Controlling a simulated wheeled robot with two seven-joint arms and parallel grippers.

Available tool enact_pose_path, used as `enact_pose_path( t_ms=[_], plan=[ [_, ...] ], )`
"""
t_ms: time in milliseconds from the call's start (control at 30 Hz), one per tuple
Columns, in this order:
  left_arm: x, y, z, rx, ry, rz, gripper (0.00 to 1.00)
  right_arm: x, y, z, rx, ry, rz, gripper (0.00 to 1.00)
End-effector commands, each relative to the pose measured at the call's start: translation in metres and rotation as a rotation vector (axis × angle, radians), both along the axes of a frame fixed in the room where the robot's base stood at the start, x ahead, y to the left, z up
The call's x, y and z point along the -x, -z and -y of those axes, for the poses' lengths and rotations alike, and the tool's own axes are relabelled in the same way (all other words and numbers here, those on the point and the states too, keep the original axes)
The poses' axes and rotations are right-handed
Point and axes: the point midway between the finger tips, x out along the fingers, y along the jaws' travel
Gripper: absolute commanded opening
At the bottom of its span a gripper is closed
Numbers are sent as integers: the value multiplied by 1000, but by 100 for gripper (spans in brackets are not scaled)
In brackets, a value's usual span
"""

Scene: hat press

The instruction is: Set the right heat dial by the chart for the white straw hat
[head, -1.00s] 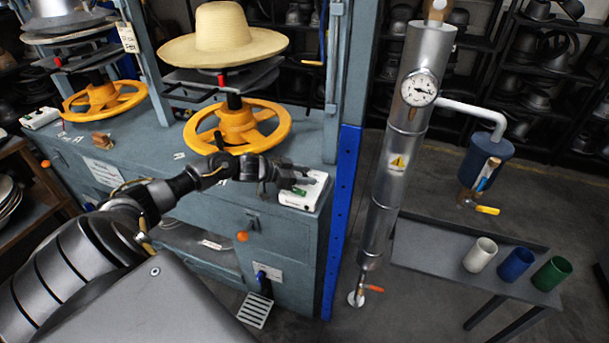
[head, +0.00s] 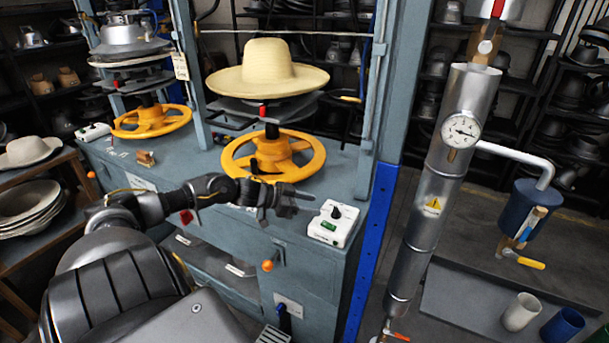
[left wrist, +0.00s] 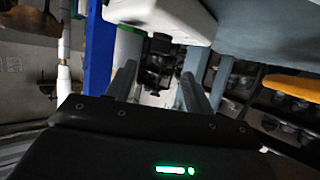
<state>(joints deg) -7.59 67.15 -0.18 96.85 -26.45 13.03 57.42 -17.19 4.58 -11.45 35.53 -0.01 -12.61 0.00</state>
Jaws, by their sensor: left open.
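The right heat dial is a black knob (head: 336,212) on a white box (head: 345,231) with a green patch, at the right front corner of the press bench. My left gripper (head: 303,203) is open and empty, just left of this box, apart from the knob in the picture. In the left wrist view the open fingers (left wrist: 160,88) show below a white box (left wrist: 170,14); the knob is not visible there. A pale straw hat (head: 266,72) sits on the right press. A small tag (head: 180,66) hangs on the left post; its writing is unreadable. My right gripper is out of view.
A yellow handwheel (head: 275,175) stands behind the gripper. A blue post (head: 371,255) and a steel cylinder with a gauge (head: 461,131) are right of the box. Another white dial box (head: 92,131) is at the far left. An orange-knobbed lever (head: 268,265) sticks out in front.

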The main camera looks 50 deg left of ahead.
Motion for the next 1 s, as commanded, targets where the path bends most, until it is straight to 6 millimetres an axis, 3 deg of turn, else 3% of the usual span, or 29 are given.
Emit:
enact_pose_path(
  t_ms=[300,1000],
  plan=[
    [12,-6,-7,0,1,0,53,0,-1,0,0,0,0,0],
    [12,-7,-7,1,1,1,53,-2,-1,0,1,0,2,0]
  ],
)
